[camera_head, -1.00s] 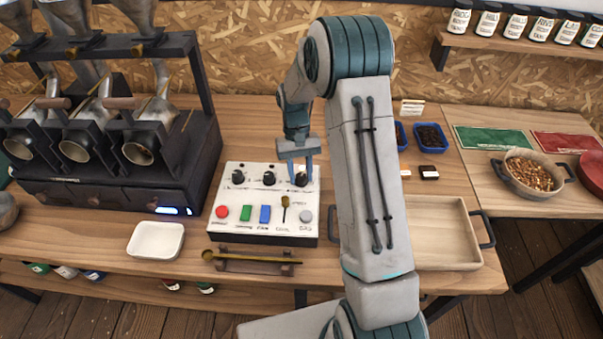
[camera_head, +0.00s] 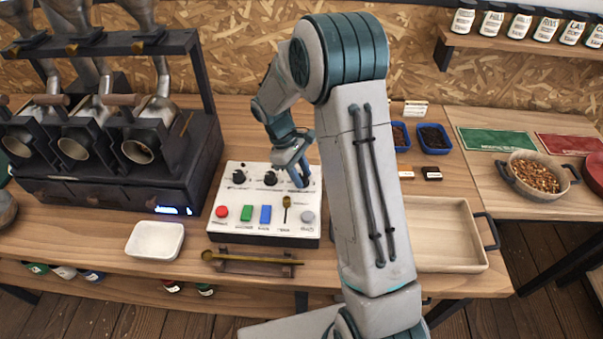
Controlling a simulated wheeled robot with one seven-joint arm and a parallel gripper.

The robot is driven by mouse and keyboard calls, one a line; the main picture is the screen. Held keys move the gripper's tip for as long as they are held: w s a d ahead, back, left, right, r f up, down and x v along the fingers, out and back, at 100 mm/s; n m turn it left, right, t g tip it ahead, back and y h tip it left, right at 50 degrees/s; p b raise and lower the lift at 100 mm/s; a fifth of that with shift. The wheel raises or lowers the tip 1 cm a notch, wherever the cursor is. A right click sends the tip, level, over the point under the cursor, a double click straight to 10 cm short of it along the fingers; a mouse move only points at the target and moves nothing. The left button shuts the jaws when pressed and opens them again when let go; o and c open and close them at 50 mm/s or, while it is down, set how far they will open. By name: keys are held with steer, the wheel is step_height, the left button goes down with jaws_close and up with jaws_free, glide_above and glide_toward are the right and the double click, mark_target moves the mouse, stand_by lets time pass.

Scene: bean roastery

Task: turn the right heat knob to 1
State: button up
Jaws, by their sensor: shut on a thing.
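The white control panel (camera_head: 263,226) sits on the wooden bench. It has a row of black knobs along its top; the left one (camera_head: 239,178) and the middle one (camera_head: 270,178) show clearly. My gripper (camera_head: 301,182) reaches down at the panel's upper right and is shut on the right heat knob. The fingers mostly hide that knob, so its pointer and setting cannot be read.
On the panel's front are a red button (camera_head: 222,211), green and blue switches, a small lever and a grey button. A spoon on a rest (camera_head: 252,259) and a white dish (camera_head: 155,240) lie in front. The roaster (camera_head: 110,170) stands left, a wooden tray (camera_head: 440,235) right.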

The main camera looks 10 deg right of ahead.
steer(key=shift+n, duration=0.6)
steer(key=shift+t, duration=0.3)
steer(key=o, duration=1)
steer(key=shift+c, duration=0.2)
steer(key=b+v, duration=0.1)
steer(key=v, duration=1.3)
steer(key=shift+a, duration=0.25)
steer(key=shift+f, duration=0.15)
